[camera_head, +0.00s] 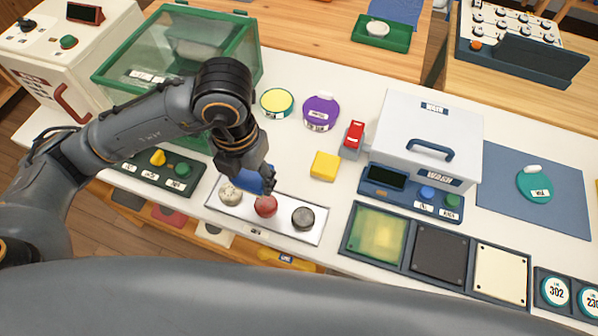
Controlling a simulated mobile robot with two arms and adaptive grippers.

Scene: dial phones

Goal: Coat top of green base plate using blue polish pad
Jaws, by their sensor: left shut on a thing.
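My left gripper (254,180) reaches in from the left and is shut on the blue polish pad (265,183). It holds the pad over the back edge of a white tray with several round pads; the fingers and arm partly hide the blue pad. The green base plate (376,237) lies in the left compartment of a dark blue holder, to the right of the gripper and apart from it. Its top shows green with paler yellow patches. My right gripper is not in view.
The white tray (237,212) holds a whitish pad (230,193), a red pad (266,206) and a dark grey pad (303,217). A yellow block (325,166) and a white wash box (420,135) stand behind. Dark (439,257) and cream (501,275) plates lie right of the green one.

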